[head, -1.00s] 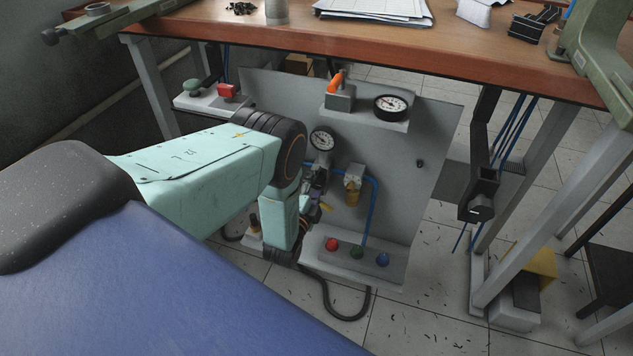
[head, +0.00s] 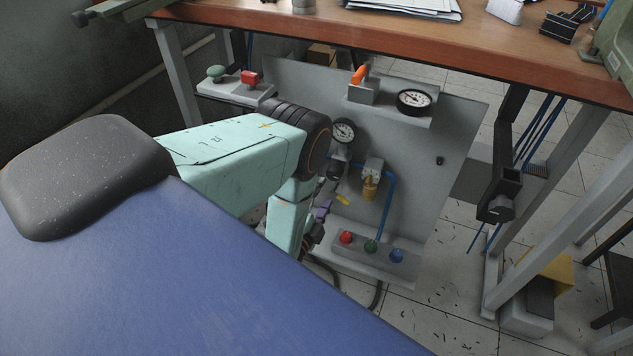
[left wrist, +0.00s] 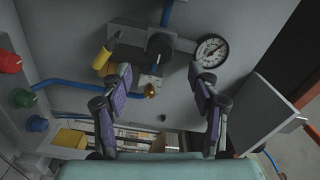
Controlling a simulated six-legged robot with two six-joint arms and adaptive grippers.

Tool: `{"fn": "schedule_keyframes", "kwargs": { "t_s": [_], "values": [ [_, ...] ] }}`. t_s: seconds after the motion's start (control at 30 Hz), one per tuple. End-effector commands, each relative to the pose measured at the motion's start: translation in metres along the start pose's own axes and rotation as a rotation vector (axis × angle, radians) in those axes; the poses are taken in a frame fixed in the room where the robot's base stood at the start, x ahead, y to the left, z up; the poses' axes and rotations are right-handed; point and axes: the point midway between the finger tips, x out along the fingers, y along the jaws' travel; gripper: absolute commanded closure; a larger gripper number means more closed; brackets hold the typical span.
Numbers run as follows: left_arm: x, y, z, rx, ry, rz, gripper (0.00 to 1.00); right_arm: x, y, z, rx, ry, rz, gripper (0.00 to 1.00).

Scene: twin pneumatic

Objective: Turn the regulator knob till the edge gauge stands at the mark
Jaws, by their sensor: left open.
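The regulator knob (left wrist: 159,46) is a dark round knob on the grey panel, beside a round white gauge (left wrist: 211,50) in the left wrist view. In the head view this panel gauge (head: 343,131) sits above the regulator, which my arm partly covers. A second round gauge, the edge gauge (head: 413,101), stands on the ledge along the panel's top edge; its needle and mark are too small to read. My left gripper (left wrist: 163,90) is open and empty, its purple-padded fingers apart, short of the knob. It also shows in the head view (head: 319,222), partly hidden by my arm.
An orange-handled valve (head: 359,74) stands left of the edge gauge. Red, green and blue buttons (head: 371,246) sit below. The wooden bench top (head: 400,45) overhangs the panel.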

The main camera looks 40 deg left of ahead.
Motion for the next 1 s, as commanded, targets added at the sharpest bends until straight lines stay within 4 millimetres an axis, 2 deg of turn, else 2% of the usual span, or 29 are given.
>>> {"fn": "schedule_keyframes", "kwargs": {
  "t_s": [0.1, 0.3, 1.0],
  "values": [
    [-0.019, 0.001, 0.0, 0.001, 0.0, 0.002, 0.39, 0.0, 0.0, 0.0, 0.0, 0.0, 0.0, 0.63],
    [-0.035, 0.0, 0.0, 0.0, 0.001, 0.0, 0.39, 0.0, 0.0, 0.0, 0.0, 0.0, 0.0, 0.63],
    [-0.036, 0.0, 0.0, 0.0, 0.001, -0.001, 0.39, 0.0, 0.0, 0.0, 0.0, 0.0, 0.0, 0.63]
  ]
}}
